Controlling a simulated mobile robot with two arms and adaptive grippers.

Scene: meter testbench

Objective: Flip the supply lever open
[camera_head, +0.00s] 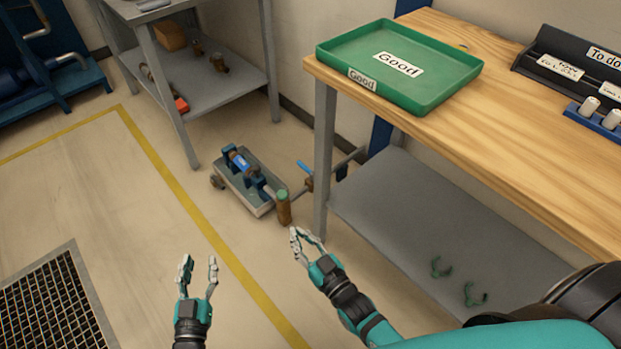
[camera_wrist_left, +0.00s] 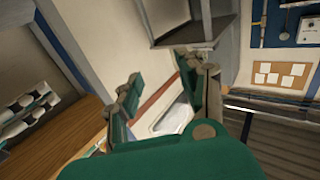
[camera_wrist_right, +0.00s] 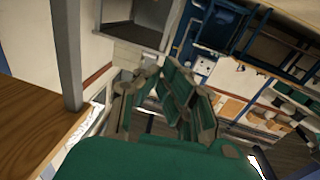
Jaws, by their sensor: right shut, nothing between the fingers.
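A small blue lever (camera_head: 305,167) stands out on the pipe (camera_head: 345,162) beside the low meter bench (camera_head: 258,208), near the table leg. I take it to be the supply lever. A blue-faced meter (camera_head: 240,163) sits on the bench. My right gripper (camera_head: 302,238) is shut and empty. In the head view it appears below the lever, apart from it. The right wrist view shows its fingers (camera_wrist_right: 178,85) close together. My left gripper (camera_head: 198,270) is open and empty, over the floor left of the right one. Its spread fingers show in the left wrist view (camera_wrist_left: 163,95). The lever is not clear in either wrist view.
A wooden table (camera_head: 520,125) on the right holds a green tray (camera_head: 440,98) labelled Good and a dark To do rack (camera_head: 560,68). Its grey lower shelf (camera_head: 400,205) bears green clips (camera_head: 440,267). A grey shelf unit (camera_head: 222,92) stands behind.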

